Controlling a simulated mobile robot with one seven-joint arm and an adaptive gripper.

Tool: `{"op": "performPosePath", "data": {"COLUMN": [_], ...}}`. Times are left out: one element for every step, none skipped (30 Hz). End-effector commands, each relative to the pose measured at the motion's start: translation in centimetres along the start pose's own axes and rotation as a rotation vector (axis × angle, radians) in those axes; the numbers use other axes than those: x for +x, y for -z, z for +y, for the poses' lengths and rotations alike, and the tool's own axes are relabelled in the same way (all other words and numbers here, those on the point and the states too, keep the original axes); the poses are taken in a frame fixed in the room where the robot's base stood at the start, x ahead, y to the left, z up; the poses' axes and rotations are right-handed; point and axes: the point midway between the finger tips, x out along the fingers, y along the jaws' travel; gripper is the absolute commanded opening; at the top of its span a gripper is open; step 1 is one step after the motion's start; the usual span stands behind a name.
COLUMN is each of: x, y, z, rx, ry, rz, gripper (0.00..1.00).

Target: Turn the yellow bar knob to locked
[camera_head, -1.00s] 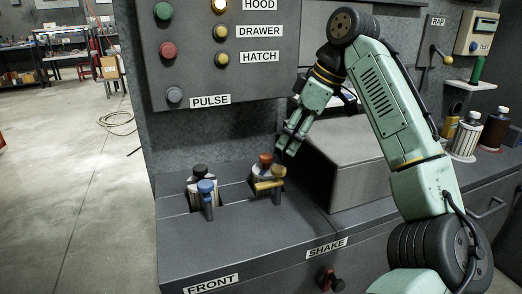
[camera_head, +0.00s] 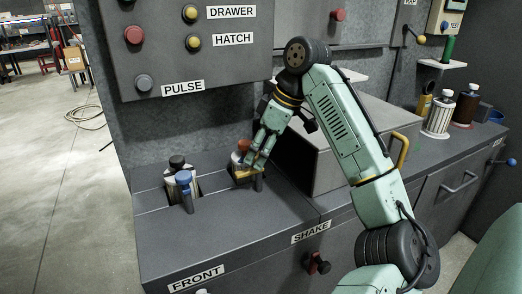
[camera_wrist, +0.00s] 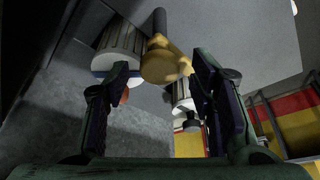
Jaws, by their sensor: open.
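The yellow bar knob (camera_head: 241,174) stands on a dark post on the grey counter, in front of a container with an orange-red cap (camera_head: 243,146). My gripper (camera_head: 255,161) is down over it and hides part of it in the head view. In the wrist view the knob (camera_wrist: 166,63) shows at and just beyond the fingertips, between the two fingers. My gripper there (camera_wrist: 160,85) is open, one finger on each side. I cannot tell whether either finger touches the knob. No locked mark is readable.
A blue-topped knob (camera_head: 184,178) and a black-capped container (camera_head: 177,162) stand to the left. The button panel (camera_head: 190,45) hangs above. The counter front (camera_head: 235,230) is clear.

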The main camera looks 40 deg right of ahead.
Motion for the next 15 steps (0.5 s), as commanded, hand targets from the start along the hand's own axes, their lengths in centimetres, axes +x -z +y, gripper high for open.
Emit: {"op": "performPosePath", "data": {"x": [0.17,0.23,0.27,0.28,0.28,0.28,0.28,0.27,0.27,0.26,0.26,0.26,0.26,0.25,0.25], "y": [-0.01,0.00,0.00,0.00,0.00,0.00,0.00,0.00,0.00,0.00,0.00,0.00,0.00,0.00,0.00], "z": [0.00,0.00,0.00,0.01,0.01,0.01,0.01,0.01,0.01,0.01,0.01,0.01,0.01,0.01,0.01], "rx": [0.000,0.000,0.000,0.000,0.000,0.000,0.000,0.000,0.000,0.000,0.000,0.000,0.000,0.000,0.000], "ry": [0.000,0.000,0.000,0.000,0.000,0.000,0.000,0.000,0.000,0.000,0.000,0.000,0.000,0.000,0.000], "rz": [0.000,0.000,0.001,0.001,0.001,0.001,0.001,0.001,0.001,0.001,0.001,0.001,0.001,0.001,0.000], "gripper": [0.50,0.50,0.50,0.50,0.50,0.50,0.50,0.50,0.49,0.47,0.45,0.42,0.40,0.38,0.36]}}
